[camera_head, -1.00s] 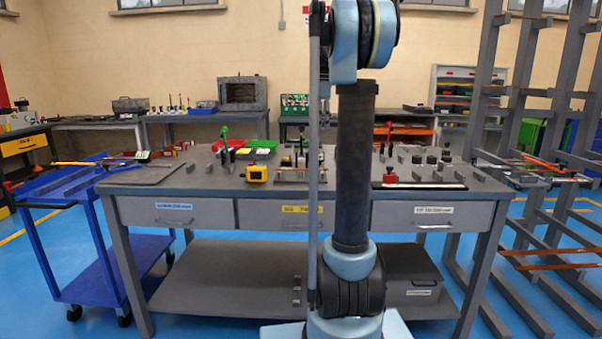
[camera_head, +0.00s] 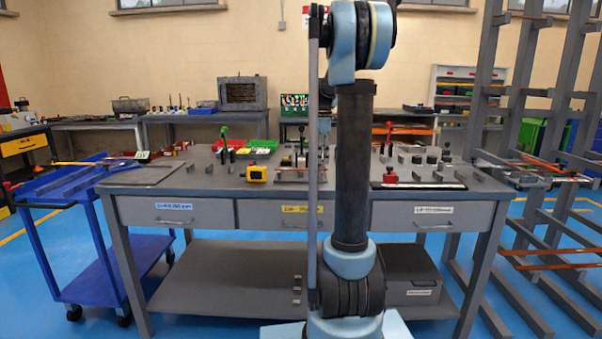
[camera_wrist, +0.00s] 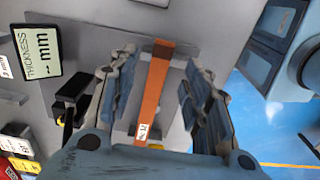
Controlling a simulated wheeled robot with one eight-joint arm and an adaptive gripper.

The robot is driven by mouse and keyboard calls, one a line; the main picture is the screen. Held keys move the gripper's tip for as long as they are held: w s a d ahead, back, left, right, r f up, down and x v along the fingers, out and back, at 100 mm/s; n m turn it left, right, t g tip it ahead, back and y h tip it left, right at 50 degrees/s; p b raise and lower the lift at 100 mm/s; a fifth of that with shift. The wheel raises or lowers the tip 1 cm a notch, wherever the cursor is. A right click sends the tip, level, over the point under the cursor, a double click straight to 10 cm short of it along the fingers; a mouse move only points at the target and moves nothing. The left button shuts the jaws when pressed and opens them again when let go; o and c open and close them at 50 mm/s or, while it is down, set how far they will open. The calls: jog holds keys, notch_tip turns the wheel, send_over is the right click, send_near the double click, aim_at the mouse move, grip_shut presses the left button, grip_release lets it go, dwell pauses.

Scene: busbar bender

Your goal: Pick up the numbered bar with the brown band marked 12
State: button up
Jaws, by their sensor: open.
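A flat copper-orange bar (camera_wrist: 153,90) lies lengthwise between the fingers of my gripper (camera_wrist: 159,62) in the wrist view. A small white label (camera_wrist: 142,131) with dark marks is at the bar's near end; I cannot read it surely, and no separate brown band is clear. The fingers are open, one on each side of the bar, with gaps showing. A grey support (camera_wrist: 177,95) shows beside and beneath the bar. In the head view my arm hides the gripper, and I cannot pick out this bar.
A thickness display (camera_wrist: 38,52) and a black clamp-like part (camera_wrist: 72,92) lie left of the gripper. A blue cart (camera_head: 62,190) stands left; a bar rack (camera_head: 483,150) stands right.

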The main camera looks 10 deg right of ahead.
aim_at(323, 169)
jog(key=shift+f, duration=1.65)
grip_shut()
